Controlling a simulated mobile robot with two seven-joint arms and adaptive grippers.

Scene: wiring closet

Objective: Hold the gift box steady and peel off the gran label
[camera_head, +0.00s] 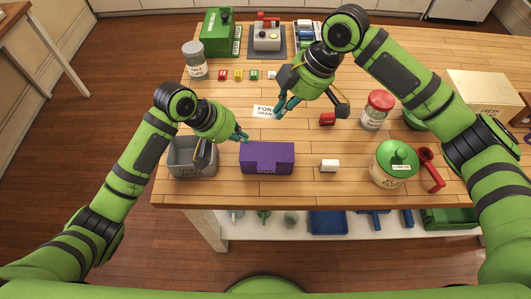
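The purple gift box (281,153) stands near the table's front edge, left of centre. The white label (263,110) reads "FOR GRAN" and shows behind the box, apart from it in the picture. My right gripper (282,106) points down, its teal fingertips overlapping the label's right edge; I cannot tell whether they grip it or whether it lies on the table. My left gripper (242,137) has its teal fingertips just above the box's back left corner; contact and finger opening are unclear at this size.
A grey bin (190,170) stands left of the box. A green box (218,34) stands at the back left.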

